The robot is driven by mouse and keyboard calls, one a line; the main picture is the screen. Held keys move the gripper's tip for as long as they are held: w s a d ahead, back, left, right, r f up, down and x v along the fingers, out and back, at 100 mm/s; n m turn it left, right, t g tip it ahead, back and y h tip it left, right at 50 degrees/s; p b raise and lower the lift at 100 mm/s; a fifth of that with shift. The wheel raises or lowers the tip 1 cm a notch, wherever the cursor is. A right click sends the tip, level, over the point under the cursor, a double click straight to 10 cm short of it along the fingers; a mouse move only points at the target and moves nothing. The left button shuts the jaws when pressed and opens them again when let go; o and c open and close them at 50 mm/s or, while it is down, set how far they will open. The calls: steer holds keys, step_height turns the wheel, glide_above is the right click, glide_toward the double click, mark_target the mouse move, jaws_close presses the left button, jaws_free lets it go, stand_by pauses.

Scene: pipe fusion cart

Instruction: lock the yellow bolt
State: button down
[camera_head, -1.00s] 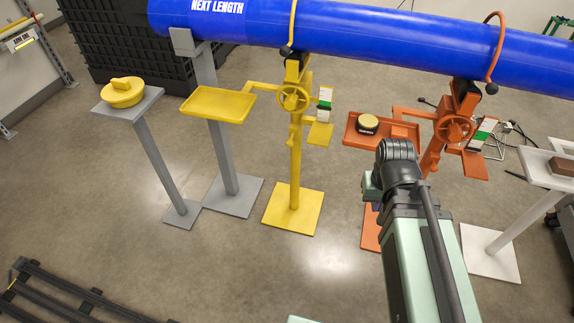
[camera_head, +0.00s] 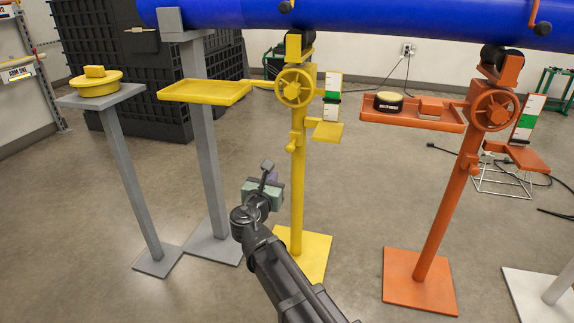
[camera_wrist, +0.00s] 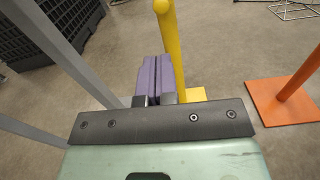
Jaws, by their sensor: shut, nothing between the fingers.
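The yellow stand (camera_head: 297,200) has a handwheel (camera_head: 295,87) and, lower on its post, a small yellow bolt (camera_head: 292,144) with a rounded knob. The bolt's exact turn is too small to tell.
An orange stand (camera_head: 430,220) with a handwheel and tray (camera_head: 415,118) stands to the right. Grey stands (camera_head: 130,180) and a yellow tray (camera_head: 205,98) are to the left. A blue pipe (camera_head: 360,20) runs overhead. Open floor lies in front.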

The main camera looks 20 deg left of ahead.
mark_target(289, 149)
stand_by(0.3)
steer(key=w, duration=1.4)
steer(key=shift+d, duration=0.25)
steer(key=shift+w, duration=1.6)
steer(key=s, duration=1.4)
steer(key=shift+s+a, duration=0.15)
